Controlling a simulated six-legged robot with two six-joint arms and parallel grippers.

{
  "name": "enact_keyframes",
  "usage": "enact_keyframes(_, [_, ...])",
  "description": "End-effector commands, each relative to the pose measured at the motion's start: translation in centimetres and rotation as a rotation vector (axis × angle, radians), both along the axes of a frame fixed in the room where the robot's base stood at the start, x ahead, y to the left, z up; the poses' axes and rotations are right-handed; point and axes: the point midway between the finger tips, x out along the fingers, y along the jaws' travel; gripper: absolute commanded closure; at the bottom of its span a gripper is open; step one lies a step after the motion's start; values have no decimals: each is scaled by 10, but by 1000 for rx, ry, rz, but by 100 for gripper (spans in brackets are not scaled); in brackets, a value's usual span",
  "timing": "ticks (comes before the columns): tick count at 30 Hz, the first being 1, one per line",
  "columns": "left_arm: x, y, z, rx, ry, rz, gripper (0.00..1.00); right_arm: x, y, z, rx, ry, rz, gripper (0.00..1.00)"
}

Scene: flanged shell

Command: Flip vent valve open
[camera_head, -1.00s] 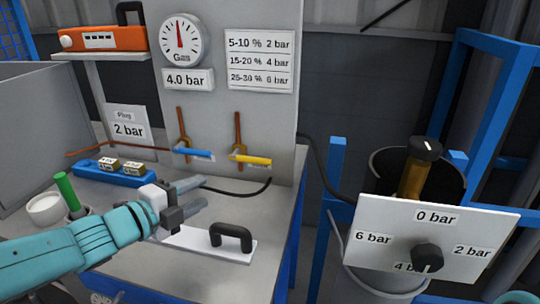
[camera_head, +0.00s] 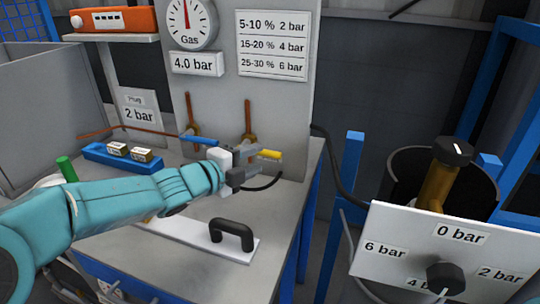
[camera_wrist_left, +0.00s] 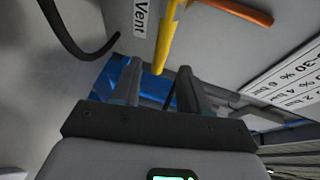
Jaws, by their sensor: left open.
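The vent valve has a yellow lever (camera_head: 269,155) on the grey panel, with a copper pipe (camera_head: 248,118) above it. In the left wrist view the yellow lever (camera_wrist_left: 166,38) runs beside a white label reading "Vent" (camera_wrist_left: 140,18). My left gripper (camera_head: 253,162) is open and empty at the lever, its fingers partly covering it in the head view. In the wrist view the lever's end lies near the gap between the open fingertips (camera_wrist_left: 158,75); I cannot tell if they touch it. My right gripper is not in view.
A blue-handled valve (camera_head: 200,139) sits just left of the yellow one. A white plate with a black handle (camera_head: 232,234) lies on the bench below. A gauge (camera_head: 190,20) is above. A knob panel (camera_head: 385,225) stands at the right.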

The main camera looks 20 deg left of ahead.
Motion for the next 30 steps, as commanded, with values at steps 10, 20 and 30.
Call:
enact_keyframes(10, [51, -25, -10, 1, 0, -1, 56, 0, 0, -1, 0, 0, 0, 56])
enact_keyframes(20, [56, -27, -11, 0, 0, 0, 56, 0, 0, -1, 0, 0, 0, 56])
enact_keyframes(30, [56, -27, -11, 0, 0, 0, 100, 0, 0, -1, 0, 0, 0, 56])
